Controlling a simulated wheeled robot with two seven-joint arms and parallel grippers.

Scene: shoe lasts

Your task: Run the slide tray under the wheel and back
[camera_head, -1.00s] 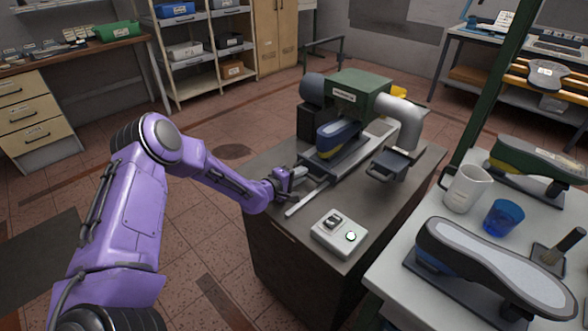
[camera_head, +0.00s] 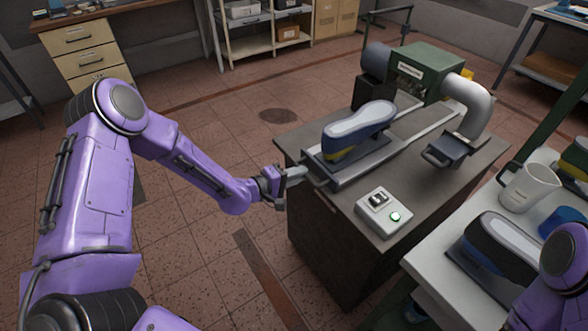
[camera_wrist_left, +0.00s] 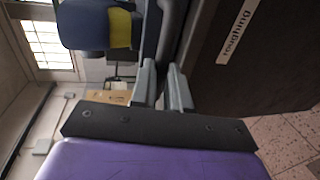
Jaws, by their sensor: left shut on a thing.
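The slide tray (camera_head: 375,162) is at the near left end of its pale rails (camera_head: 436,122) on the dark bench. It carries a navy shoe with a yellow band (camera_head: 343,152), its pale sole upward, clear of the green machine head (camera_head: 428,68). I cannot make out the wheel under that head. My left gripper (camera_head: 288,177) is shut on the tray's handle at the bench's left edge. In the left wrist view its fingers (camera_wrist_left: 163,90) close around a dark bar, with the navy and yellow shoe (camera_wrist_left: 112,27) beyond. My right gripper is out of view.
A control box (camera_head: 384,211) with a lit green button sits at the bench's front. A grey duct pipe (camera_head: 473,100) stands right of the machine. A side table (camera_head: 428,262) holds a white jug (camera_head: 528,187) and another shoe (camera_head: 497,245). The floor left of the bench is open.

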